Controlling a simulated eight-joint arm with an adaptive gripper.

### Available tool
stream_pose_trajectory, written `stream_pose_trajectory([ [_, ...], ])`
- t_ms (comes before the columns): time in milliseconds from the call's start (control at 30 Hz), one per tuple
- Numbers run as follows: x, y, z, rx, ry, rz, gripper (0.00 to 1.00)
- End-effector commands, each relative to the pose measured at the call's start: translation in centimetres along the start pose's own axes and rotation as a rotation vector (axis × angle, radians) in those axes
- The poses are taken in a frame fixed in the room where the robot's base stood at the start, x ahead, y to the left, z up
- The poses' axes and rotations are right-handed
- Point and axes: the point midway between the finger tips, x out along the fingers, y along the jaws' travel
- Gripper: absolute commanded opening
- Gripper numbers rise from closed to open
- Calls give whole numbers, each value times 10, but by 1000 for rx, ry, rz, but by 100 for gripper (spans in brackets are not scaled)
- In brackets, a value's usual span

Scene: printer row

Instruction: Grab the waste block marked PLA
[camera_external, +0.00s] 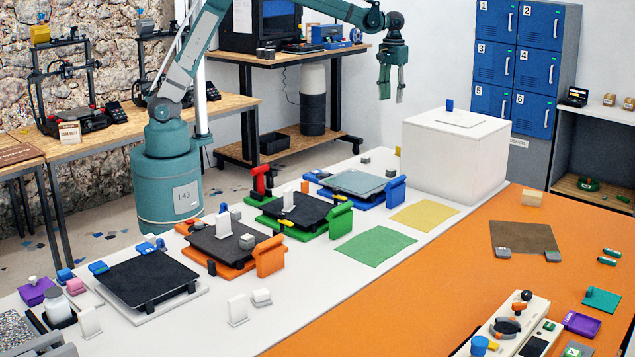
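I cannot read a PLA mark on any block, so I cannot tell which one is the waste block. Small grey blocks stand at the back of the white table, one behind the blue printer (365,160) and one at its right (391,172). Other grey blocks are at the orange printer, one near its back edge (236,214) and one on its dark bed (246,241). My gripper (392,98) hangs fingers down, high above the table's far end, left of the white box.
Several printers line the white table, including the green printer (300,214) and blue printer (352,186). A large white box (455,155) stands at the far end. Green (374,246) and yellow (424,216) mats lie flat. The orange surface's middle (430,290) is clear.

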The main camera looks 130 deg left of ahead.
Motion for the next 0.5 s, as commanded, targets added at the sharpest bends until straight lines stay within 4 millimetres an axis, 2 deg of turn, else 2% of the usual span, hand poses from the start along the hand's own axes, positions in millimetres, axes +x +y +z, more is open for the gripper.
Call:
stream_pose_trajectory([
  [400,154,0,0,1,0,0,39],
  [500,186,0,0,1,0,0,39],
])
